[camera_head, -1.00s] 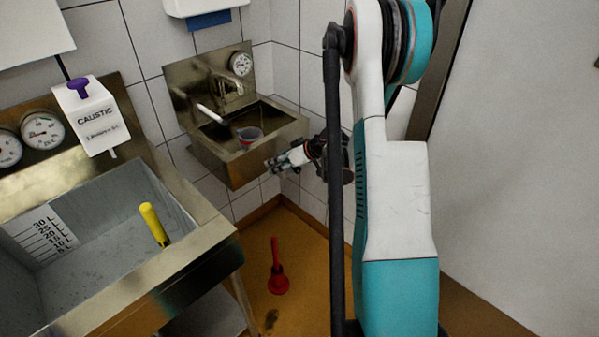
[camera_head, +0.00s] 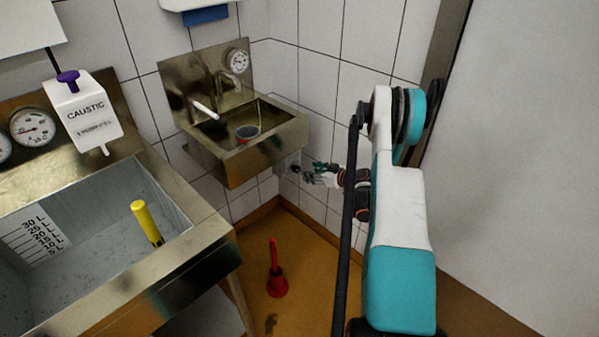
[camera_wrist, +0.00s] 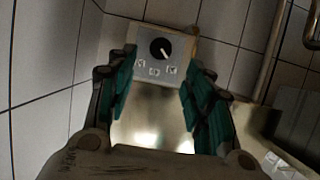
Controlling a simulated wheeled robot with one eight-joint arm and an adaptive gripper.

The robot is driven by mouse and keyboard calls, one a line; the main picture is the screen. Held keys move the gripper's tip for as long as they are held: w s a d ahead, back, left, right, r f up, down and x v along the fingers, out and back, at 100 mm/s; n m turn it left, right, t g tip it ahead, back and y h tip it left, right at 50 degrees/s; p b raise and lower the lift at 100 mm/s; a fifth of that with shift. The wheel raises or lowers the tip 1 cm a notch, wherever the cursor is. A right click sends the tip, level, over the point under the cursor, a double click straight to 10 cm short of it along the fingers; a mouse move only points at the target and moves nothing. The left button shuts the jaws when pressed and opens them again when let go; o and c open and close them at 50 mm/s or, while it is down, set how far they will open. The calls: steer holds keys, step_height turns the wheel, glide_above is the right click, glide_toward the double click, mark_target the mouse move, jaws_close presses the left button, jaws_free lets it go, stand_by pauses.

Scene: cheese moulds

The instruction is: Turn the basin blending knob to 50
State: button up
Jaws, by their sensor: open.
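The knob (camera_wrist: 160,48) is a round black dial with a pale pointer mark, on a grey panel (camera_wrist: 146,55) with several small labels below it. The labels are too small to read and the pointer's setting cannot be told. In the head view the panel (camera_head: 290,162) sits on the wall under the right side of the small basin (camera_head: 239,150). My gripper (camera_wrist: 158,88) is open and empty, its fingers on either side of the view with the knob ahead between them, apart from it. In the head view my gripper (camera_head: 310,175) is just right of the panel.
The basin's metal front stands close to my gripper. A large sink (camera_head: 100,235) with a yellow-handled tool (camera_head: 147,222) is at left. A red plunger-like thing (camera_head: 277,282) stands on the floor.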

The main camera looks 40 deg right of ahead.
mark_target(298, 169)
steer(key=b+x, duration=0.2)
steer(key=x, duration=0.6)
steer(key=shift+w+a, duration=0.1)
steer(key=c, duration=1)
